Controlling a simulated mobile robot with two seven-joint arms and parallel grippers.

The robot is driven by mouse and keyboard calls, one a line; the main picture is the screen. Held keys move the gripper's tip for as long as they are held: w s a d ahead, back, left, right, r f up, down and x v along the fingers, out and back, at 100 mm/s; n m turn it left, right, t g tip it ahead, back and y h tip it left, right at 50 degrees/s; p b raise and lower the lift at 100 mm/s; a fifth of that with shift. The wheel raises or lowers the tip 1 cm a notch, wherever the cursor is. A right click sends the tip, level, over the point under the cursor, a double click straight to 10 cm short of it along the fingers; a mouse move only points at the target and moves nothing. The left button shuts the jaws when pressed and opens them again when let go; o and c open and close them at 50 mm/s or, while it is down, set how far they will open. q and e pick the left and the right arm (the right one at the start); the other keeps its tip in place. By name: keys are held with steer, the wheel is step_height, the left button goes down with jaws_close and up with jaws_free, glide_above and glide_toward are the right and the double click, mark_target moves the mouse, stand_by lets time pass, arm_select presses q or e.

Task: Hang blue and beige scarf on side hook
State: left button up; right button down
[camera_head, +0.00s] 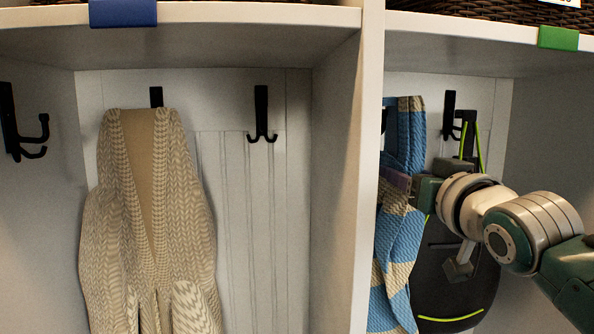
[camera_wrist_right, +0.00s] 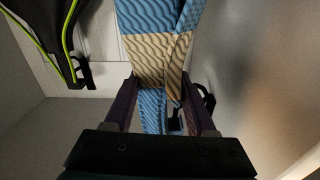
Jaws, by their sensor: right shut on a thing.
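The blue and beige scarf (camera_head: 402,240) hangs in the right cubby, beside the divider wall. My right gripper (camera_head: 396,181) is shut on it, with cloth above and below the jaws. In the right wrist view the scarf (camera_wrist_right: 160,58) runs between the two fingers (camera_wrist_right: 158,105). A black side hook (camera_head: 384,119) shows only as a sliver at the scarf's left edge by the divider. In the right wrist view a dark hook (camera_wrist_right: 207,100) shows just right of the scarf, partly hidden by a finger. I cannot tell whether the scarf touches it. My left gripper is out of view.
A black backpack with lime trim (camera_head: 450,290) hangs at the back of the right cubby, near a back hook (camera_head: 449,108). The divider (camera_head: 345,180) separates the left cubby, where a beige cardigan (camera_head: 150,220) hangs. A shelf (camera_head: 470,45) lies above.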

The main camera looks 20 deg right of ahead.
steer(key=shift+f, duration=0.1)
stand_by(0.3)
steer(key=shift+f+b, duration=0.35)
steer(key=shift+f, duration=0.1)
steer(key=shift+c, duration=0.7)
jaws_free()
steer(key=f+p+v, duration=0.1)
steer(key=p+v, duration=0.3)
steer(key=v, duration=0.9)
steer(key=shift+p, duration=0.35)
steer(key=shift+d, duration=0.1)
